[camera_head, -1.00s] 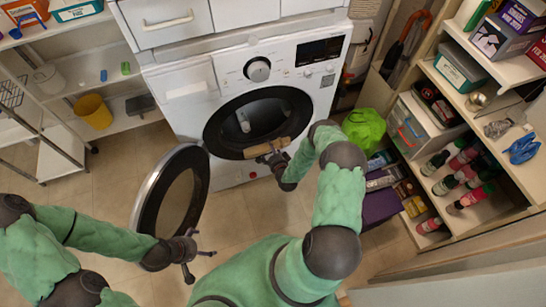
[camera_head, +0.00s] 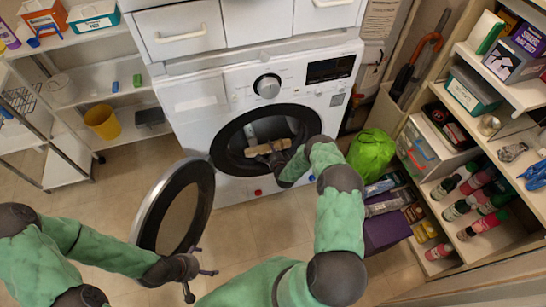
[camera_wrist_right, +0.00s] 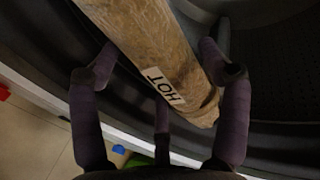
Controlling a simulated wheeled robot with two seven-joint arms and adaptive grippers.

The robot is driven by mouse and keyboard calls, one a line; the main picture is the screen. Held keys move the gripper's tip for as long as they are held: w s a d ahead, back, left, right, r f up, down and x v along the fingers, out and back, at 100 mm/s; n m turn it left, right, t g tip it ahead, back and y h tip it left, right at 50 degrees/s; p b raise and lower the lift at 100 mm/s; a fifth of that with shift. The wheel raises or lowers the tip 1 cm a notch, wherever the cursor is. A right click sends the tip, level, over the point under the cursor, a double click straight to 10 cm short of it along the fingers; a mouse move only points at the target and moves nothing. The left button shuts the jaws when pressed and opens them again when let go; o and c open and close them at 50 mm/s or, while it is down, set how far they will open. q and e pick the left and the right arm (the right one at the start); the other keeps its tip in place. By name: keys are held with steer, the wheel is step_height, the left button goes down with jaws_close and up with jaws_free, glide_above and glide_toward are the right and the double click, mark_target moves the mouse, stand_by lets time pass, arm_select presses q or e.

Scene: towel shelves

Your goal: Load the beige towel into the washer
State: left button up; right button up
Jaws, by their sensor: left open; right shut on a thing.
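The white washer (camera_head: 200,104) stands ahead with its round door (camera_head: 150,195) swung open to the left. The beige towel (camera_head: 262,148) is rolled up and lies across the dark drum opening. My right gripper (camera_head: 272,157) is shut on it. In the right wrist view the towel (camera_wrist_right: 150,45) carries a label reading HOT, and the fingers of my right gripper (camera_wrist_right: 160,70) are on both sides of it. The drum rim shows around them. My left gripper (camera_head: 203,280) is open and empty, close to the lower right edge of the door.
A shelf unit with bottles and boxes (camera_head: 480,223) stands at the right. A green bag (camera_head: 371,153) and a purple box (camera_head: 385,232) are on the floor right of the washer. White shelves with a yellow bucket (camera_head: 102,122) stand at the left. Some floor (camera_head: 245,225) is clear before the washer.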

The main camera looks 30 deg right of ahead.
steer(key=w+d, duration=0.3)
steer(key=w, duration=1)
steer(key=shift+w+d, duration=0.15)
steer(key=shift+w, duration=0.2)
steer(key=o, duration=1.3)
steer(key=shift+o, duration=0.3)
steer(key=shift+s, duration=0.1)
steer(key=s+a+r+p, duration=0.1)
steer(key=s+a+p, duration=0.1)
steer(key=s+p, duration=0.4)
steer(key=s+a+r+p, duration=0.1)
steer(key=s+a+p, duration=0.1)
steer(key=s+p, duration=0.5)
steer(key=shift+s+a, duration=0.35)
steer(key=shift+s, duration=2.85)
